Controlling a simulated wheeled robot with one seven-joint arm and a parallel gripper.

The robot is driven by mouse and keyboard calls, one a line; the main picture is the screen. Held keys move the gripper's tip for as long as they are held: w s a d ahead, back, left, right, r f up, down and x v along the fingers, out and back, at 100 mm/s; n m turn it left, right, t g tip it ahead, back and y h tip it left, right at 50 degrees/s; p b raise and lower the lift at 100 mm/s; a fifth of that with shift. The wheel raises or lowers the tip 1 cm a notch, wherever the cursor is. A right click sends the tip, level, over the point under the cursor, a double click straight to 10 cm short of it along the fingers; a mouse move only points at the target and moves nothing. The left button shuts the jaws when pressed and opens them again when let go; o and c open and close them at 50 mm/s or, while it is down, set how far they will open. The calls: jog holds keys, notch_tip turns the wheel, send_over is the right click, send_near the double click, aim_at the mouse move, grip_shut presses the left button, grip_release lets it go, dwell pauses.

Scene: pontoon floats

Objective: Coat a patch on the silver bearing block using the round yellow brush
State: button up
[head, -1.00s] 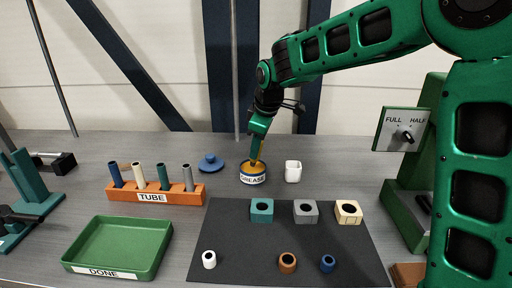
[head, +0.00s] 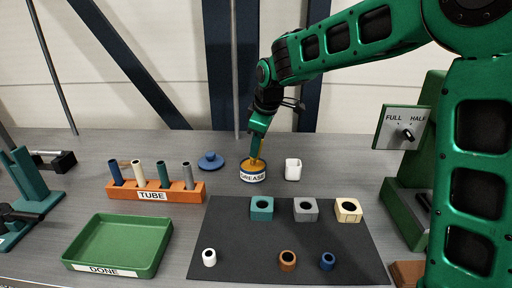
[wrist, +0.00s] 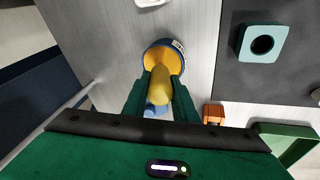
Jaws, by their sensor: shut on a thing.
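My gripper (head: 257,142) is shut on the round yellow brush (wrist: 162,85), which points down into the open grease tin (head: 253,177). The brush's lower end is at the orange-yellow grease in the tin; how deep it sits I cannot tell. The wrist view shows the brush between my green fingers, with the tin (wrist: 178,44) beyond it. The silver bearing block (head: 305,209) stands on the dark mat between a teal block (head: 261,209) and a cream block (head: 348,210). A dark round hole shows in its top.
A blue lid (head: 210,161) and a white cup (head: 293,169) flank the tin. An orange tube rack (head: 190,191) and a green DONE tray (head: 162,250) are at left. White, brown and blue rings lie on the mat (head: 245,258). A dial panel (head: 388,140) stands at right.

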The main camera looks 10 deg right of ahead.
jog(key=shift+r, duration=3.4)
